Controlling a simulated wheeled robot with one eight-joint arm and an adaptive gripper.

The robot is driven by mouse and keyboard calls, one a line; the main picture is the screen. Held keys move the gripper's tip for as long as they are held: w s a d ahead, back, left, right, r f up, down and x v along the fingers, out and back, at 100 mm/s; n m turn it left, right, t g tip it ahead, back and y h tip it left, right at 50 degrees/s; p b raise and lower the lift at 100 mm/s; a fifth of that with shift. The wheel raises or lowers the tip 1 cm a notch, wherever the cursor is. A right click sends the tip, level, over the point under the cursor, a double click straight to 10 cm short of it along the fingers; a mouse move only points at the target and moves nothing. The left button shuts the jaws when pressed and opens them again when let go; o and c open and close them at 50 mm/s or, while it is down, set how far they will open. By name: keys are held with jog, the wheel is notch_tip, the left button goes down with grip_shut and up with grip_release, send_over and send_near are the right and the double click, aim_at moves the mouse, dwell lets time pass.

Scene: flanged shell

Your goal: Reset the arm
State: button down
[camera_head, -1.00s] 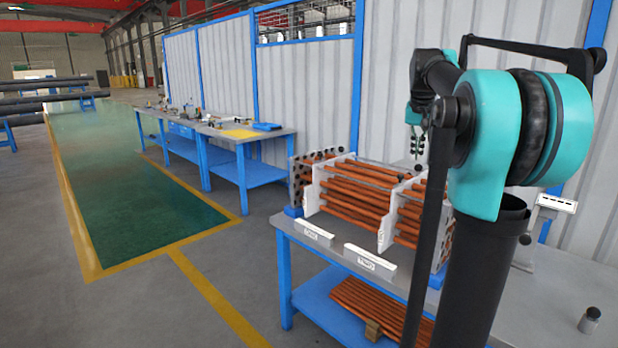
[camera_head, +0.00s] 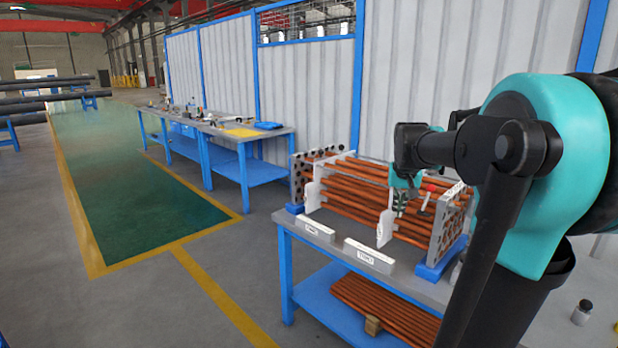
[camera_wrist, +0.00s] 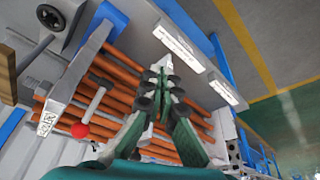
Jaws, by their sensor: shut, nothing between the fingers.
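My arm reaches in from the right of the head view. My gripper (camera_head: 400,208) is over the right part of the copper tube bundle (camera_head: 345,197), near a white plate of the rack (camera_head: 386,228). In the wrist view my gripper (camera_wrist: 160,68) has its fingers together with nothing between them, and copper tubes (camera_wrist: 115,72) show behind it. I cannot tell whether it touches the rack. A tool with a red ball end (camera_head: 430,188) is just right of the gripper; it also shows in the wrist view (camera_wrist: 80,130).
The rack stands on a blue-legged bench (camera_head: 285,270). Two white labels lie at its front edge, one of them nearer (camera_head: 369,256). More copper tubes (camera_head: 385,305) lie on the lower shelf. A small bottle (camera_head: 582,312) is at far right. The green floor (camera_head: 140,200) at left is clear.

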jog(key=s+a+f+n, duration=0.1)
jog(key=s+a+f, duration=0.2)
jog(key=s+f, duration=0.8)
jog(key=s+a+f+n, duration=0.1)
jog(key=s+a+f, duration=0.3)
jog(key=s+f, duration=0.7)
jog(key=shift+s+a+f+n+y, duration=0.2)
jog(key=shift+f+n+y, duration=0.1)
jog(key=shift+n+y, duration=0.1)
